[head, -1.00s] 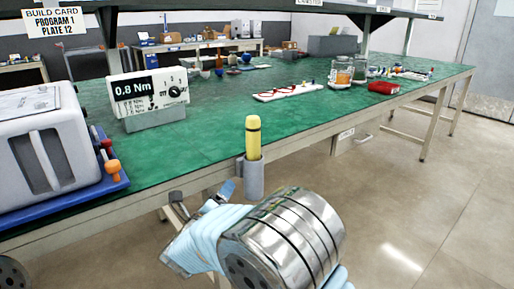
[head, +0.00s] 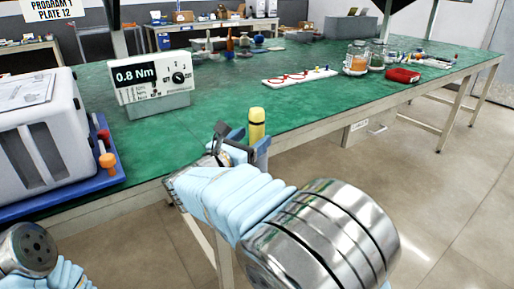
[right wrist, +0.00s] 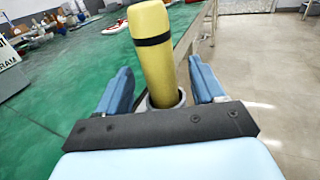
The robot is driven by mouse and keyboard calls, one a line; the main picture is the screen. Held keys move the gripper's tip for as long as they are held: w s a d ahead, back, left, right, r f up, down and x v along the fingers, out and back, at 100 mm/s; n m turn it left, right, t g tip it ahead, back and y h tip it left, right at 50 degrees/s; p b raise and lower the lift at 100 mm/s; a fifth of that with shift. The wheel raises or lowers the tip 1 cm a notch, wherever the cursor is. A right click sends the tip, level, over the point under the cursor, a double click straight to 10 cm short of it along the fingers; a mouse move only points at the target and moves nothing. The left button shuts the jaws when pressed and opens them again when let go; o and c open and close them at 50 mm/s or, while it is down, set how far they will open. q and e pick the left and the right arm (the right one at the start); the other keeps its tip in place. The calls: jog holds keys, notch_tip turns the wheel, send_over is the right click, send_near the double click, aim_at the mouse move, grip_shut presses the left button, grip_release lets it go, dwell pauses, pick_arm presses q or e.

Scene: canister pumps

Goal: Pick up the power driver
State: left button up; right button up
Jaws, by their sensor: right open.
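The power driver (head: 257,122) is a yellow cylinder with a dark band, upright in a grey holder (head: 262,152) at the table's front edge. In the right wrist view the driver (right wrist: 158,55) rises between the two blue fingers, with the holder's rim (right wrist: 165,100) around its lower part. My right gripper (head: 236,138) is open at the driver, one finger on each side, with a gap showing on both sides in the wrist view (right wrist: 160,88). My left gripper is not in view; only part of my left arm shows at the lower left.
A torque display reading 0.8 Nm (head: 153,80) stands on the green table (head: 225,95). A grey case on a blue tray (head: 100,180) is at the left. A white board (head: 300,77), jars (head: 357,58) and a red tray (head: 403,75) lie farther back. Open floor is at the right.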

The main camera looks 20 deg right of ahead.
jog(key=p+x, duration=0.1)
jog(key=x, duration=0.3)
jog(key=shift+w+d+f, duration=0.15)
jog(key=shift+w+d, duration=0.1)
jog(key=shift+w, duration=0.05)
jog(key=shift+c, duration=0.3)
grip_shut()
